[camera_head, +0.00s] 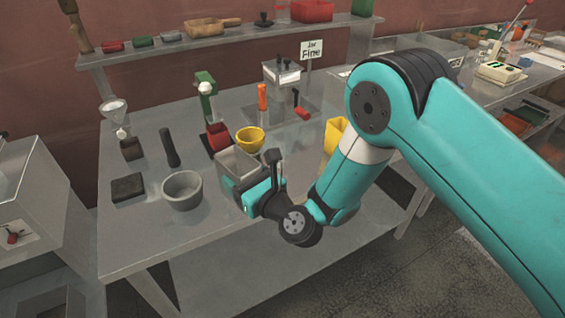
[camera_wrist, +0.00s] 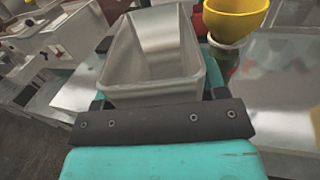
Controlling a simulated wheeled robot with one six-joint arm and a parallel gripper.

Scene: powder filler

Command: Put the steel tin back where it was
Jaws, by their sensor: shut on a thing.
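The steel tin (camera_head: 237,160) is an open-topped rectangular metal box. My gripper (camera_head: 246,180) is shut on it near the front middle of the grey table (camera_head: 235,252). In the wrist view the tin (camera_wrist: 152,90) sits upright between the jaws, with its open top showing and no contents visible. The black bar of my gripper (camera_wrist: 158,108) runs across the near side. I cannot tell whether the tin's base touches the table; its underside is hidden.
A yellow container (camera_head: 333,136) is partly behind my arm. The front table edge is clear.

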